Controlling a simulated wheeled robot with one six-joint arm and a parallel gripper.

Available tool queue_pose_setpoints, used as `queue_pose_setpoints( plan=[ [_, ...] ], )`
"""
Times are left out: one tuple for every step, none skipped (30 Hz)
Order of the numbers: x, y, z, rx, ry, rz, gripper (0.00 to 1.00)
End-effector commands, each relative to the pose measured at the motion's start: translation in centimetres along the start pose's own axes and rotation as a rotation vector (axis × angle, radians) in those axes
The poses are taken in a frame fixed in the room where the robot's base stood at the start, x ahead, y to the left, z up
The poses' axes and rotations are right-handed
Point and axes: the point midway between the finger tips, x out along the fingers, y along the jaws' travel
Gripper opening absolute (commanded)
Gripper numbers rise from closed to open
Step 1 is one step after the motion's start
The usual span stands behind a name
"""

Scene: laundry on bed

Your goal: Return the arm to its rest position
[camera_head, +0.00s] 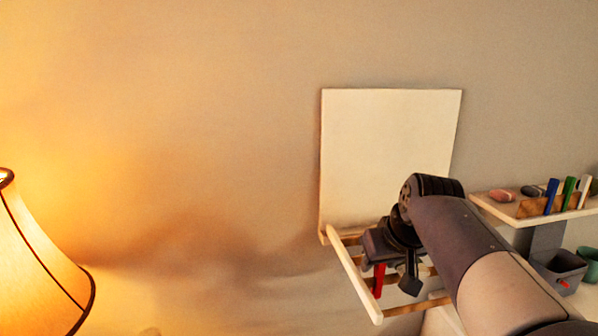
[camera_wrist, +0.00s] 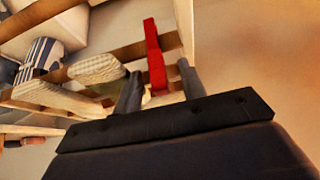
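My gripper (camera_head: 394,278) hangs at the end of my arm, over the wooden slatted rack in front of the pale upright panel. In the wrist view its two dark fingers (camera_wrist: 160,72) stand apart, with a gap between them. A red bar-like piece (camera_wrist: 154,55) shows between and beyond the fingers, with space at its sides. The red piece (camera_head: 379,281) also shows beside a finger in the head view. I cannot tell whether it touches a finger or the rack.
The wooden rack (camera_head: 352,272) surrounds the gripper closely. The pale panel (camera_head: 390,150) stands behind. A shelf (camera_head: 520,218) with small items and a grey bin (camera_head: 560,268) are at right. A lit lamp (camera_head: 35,265) is at far left. Striped cloth (camera_wrist: 40,55) and pale pieces (camera_wrist: 97,68) lie near the slats.

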Motion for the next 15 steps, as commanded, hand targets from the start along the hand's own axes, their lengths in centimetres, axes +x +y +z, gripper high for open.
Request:
queue_pose_setpoints(
  plan=[
    [0.0,0.0,0.0,0.000,0.000,0.000,0.39],
    [0.0,0.0,0.0,0.000,0.000,0.000,0.39],
    [0.0,0.0,0.0,0.000,0.000,0.000,0.39],
    [0.0,0.0,0.0,0.000,0.000,0.000,0.39],
    [0.0,0.0,0.0,0.000,0.000,0.000,0.39],
    [0.1,0.0,0.1,0.000,0.000,0.000,0.39],
    [0.1,0.0,0.1,0.000,0.000,0.000,0.39],
    [0.2,0.0,0.1,0.000,0.000,0.000,0.39],
    [0.3,0.0,0.2,0.000,0.000,0.000,0.39],
    [0.4,0.0,0.3,0.000,0.000,0.000,0.39],
    [0.0,0.0,0.2,0.000,0.002,0.000,0.39],
    [-0.5,0.0,0.2,0.000,0.003,0.001,0.39],
    [-0.8,0.0,0.2,0.000,0.003,0.001,0.39],
    [-1.2,0.0,0.1,0.000,0.003,0.001,0.39],
    [-1.7,0.0,0.1,0.000,0.004,0.001,0.39]
  ],
)
